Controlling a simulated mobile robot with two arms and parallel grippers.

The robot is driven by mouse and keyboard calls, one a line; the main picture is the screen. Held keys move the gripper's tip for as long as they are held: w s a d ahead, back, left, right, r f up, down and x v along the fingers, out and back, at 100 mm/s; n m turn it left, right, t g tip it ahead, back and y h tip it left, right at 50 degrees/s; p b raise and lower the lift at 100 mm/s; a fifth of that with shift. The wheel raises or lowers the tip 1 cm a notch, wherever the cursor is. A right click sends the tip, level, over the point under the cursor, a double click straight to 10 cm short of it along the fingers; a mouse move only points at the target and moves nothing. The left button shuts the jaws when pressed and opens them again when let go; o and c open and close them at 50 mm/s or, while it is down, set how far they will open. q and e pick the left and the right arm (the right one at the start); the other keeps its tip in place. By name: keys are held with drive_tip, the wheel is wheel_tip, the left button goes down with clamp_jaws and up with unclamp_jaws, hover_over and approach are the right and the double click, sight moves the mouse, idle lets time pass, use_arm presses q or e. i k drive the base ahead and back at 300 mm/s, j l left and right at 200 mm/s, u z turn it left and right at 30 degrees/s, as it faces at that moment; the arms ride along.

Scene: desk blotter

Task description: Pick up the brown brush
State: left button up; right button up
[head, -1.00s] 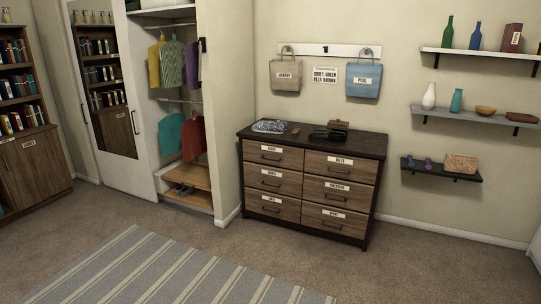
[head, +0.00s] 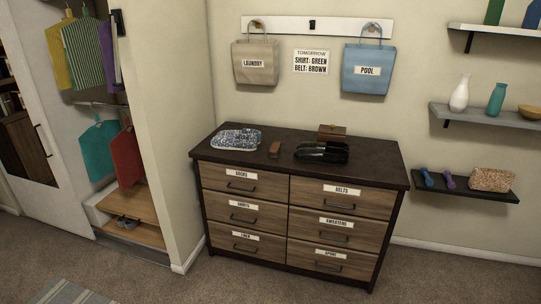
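A small brown block-shaped item, which looks like the brown brush (head: 275,149), lies on top of the dark dresser (head: 380,160). It sits between a folded blue-and-white patterned cloth (head: 236,139) on its left and a pair of black shoes (head: 322,153) on its right, apart from both. Its bristles cannot be made out at this size. Neither of my grippers shows in the head view.
A brown box (head: 332,132) stands behind the shoes. Bags labelled LAUNDRY (head: 255,64) and POOL (head: 366,70) hang above. The dresser's labelled drawers are shut. Wall shelves (head: 487,116) are at right, an open closet (head: 110,150) at left. Carpet (head: 170,285) before the dresser is clear.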

sight(275, 148)
drive_tip(key=i+z, duration=0.2)
drive_tip(key=i, duration=0.15)
drive_tip(key=i+j+z, duration=0.15)
drive_tip(key=i, duration=0.2)
drive_tip(key=i+j+z, duration=0.2)
drive_tip(key=i+j, duration=0.05)
drive_tip(key=i, duration=0.1)
